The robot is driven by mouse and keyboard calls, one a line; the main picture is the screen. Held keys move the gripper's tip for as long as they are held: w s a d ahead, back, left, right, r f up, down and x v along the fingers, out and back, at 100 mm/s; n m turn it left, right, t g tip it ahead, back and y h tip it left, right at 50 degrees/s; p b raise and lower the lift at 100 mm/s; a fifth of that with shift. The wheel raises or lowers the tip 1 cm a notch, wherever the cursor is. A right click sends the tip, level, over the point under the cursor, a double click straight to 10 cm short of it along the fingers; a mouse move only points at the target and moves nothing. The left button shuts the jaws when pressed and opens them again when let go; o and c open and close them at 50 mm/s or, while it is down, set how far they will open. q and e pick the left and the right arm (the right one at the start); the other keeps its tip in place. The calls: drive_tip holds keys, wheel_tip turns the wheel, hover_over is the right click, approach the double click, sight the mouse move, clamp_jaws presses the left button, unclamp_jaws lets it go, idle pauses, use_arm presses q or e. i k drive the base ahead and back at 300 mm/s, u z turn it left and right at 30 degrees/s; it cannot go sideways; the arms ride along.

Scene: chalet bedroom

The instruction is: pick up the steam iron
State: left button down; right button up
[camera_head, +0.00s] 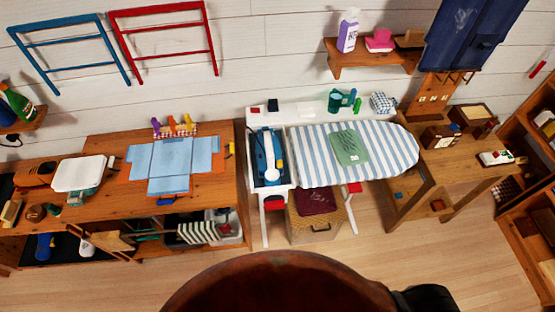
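The steam iron (264,156), blue with a white handle, appears to rest in a dark tray or stand at the left end of the white ironing board. The ironing board (307,157) has a blue-and-white striped cover. A folded green cloth (349,147) lies on it. Neither of my grippers can be made out in the head view.
A wooden table (110,205) with blue cloth pieces (168,160) stands to the left. A wicker basket (318,226) sits under the board. A wooden desk (455,172) with boxes stands to the right. Wooden floor in front is open.

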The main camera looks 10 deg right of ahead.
sight(271, 145)
drive_tip(key=z, duration=0.7)
drive_tip(key=i, duration=0.7)
drive_tip(key=u, duration=0.6)
